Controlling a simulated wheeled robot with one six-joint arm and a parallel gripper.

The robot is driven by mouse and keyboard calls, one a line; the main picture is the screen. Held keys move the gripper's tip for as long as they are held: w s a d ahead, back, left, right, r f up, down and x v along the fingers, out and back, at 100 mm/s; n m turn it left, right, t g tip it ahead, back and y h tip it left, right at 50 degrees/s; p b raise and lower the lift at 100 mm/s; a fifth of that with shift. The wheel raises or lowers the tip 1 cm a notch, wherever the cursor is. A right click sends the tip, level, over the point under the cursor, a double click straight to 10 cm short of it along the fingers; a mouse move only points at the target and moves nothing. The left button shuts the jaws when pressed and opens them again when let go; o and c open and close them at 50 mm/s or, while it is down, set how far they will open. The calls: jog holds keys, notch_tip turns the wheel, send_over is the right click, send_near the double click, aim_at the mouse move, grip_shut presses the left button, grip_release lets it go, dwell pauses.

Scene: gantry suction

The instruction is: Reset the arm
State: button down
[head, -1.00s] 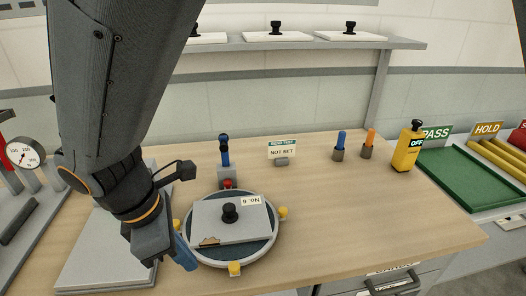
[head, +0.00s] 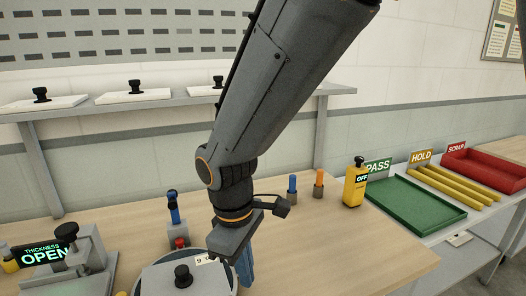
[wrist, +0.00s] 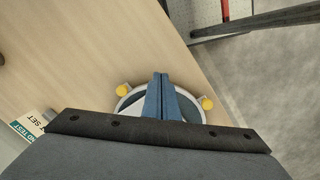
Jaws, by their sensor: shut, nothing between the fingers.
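My gripper (head: 246,268) hangs over the right side of the round fixture at the bottom of the head view. Its blue fingers are together with nothing between them; they also show in the wrist view (wrist: 160,98). A light square plate (head: 155,278) with a black knob (head: 183,275) and a paper label lies on the fixture. In the wrist view the fixture's rim (wrist: 122,91) and yellow studs (wrist: 207,103) show behind the fingers, which hide its middle. I cannot tell whether the fingertips touch anything.
A gauge reading OPEN (head: 44,256) stands at left. A blue-handled post (head: 173,210), two small pegs (head: 318,183) and a yellow OFF device (head: 355,184) stand behind. The green PASS tray (head: 415,212), yellow HOLD rails (head: 450,186) and red SCRAP tray (head: 485,168) lie right. A shelf (head: 100,110) holds several knobbed plates.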

jog(key=d+f+m+y, duration=0.1)
jog(key=d+f+m, duration=0.2)
jog(key=d+m, duration=1)
jog(key=d, duration=1)
jog(key=shift+w+t, duration=0.25)
jog(key=shift+t, duration=0.15)
